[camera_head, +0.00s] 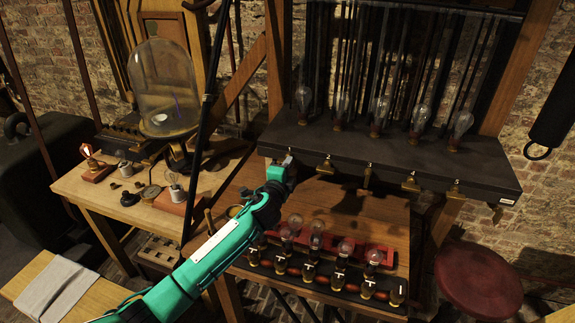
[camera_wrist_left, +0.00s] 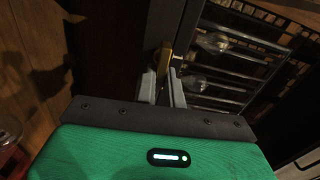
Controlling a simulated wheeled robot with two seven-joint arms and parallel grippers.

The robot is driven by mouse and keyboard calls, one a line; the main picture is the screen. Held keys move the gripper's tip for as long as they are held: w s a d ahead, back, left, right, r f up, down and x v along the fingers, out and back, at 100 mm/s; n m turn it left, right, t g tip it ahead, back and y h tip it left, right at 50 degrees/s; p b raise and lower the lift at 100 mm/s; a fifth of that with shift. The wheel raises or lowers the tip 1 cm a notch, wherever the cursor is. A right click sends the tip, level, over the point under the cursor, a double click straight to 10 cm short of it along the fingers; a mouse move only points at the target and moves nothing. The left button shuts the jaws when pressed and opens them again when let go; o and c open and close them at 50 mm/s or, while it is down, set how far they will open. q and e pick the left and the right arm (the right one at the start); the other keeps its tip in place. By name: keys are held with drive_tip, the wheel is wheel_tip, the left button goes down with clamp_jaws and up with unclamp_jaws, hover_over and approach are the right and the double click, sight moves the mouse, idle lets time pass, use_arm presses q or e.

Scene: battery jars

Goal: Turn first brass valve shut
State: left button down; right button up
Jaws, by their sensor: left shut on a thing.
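My left gripper (camera_head: 284,165) is at the left end of the dark shelf's front face, where the first brass valve sits. The gripper hides that valve in the head view. In the left wrist view the gripper (camera_wrist_left: 163,88) is shut on the brass valve (camera_wrist_left: 165,57), whose yellowish body shows between and beyond the grey fingers. Whether its handle is turned cannot be told. The second brass valve (camera_head: 326,165) and the fourth (camera_head: 411,183) sit further right along the same face. My right gripper is not in view.
The dark shelf (camera_head: 400,158) carries several glass bulbs. Below my arm, a wooden table (camera_head: 335,205) holds a rack of bulbs (camera_head: 345,275). A glass dome (camera_head: 165,90) stands on the left table. A red stool (camera_head: 480,280) is at the lower right.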

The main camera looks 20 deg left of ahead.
use_arm(q)
drive_tip(key=shift+m, duration=0.3)
drive_tip(key=shift+f, duration=0.1)
drive_tip(key=c, duration=1.5)
unclamp_jaws()
drive_tip(key=shift+s, duration=0.1)
drive_tip(key=s+b, duration=0.3)
drive_tip(key=s, duration=1)
drive_tip(key=shift+s+a+b, duration=0.2)
drive_tip(key=shift+s+b, duration=0.05)
drive_tip(key=shift+b, duration=0.05)
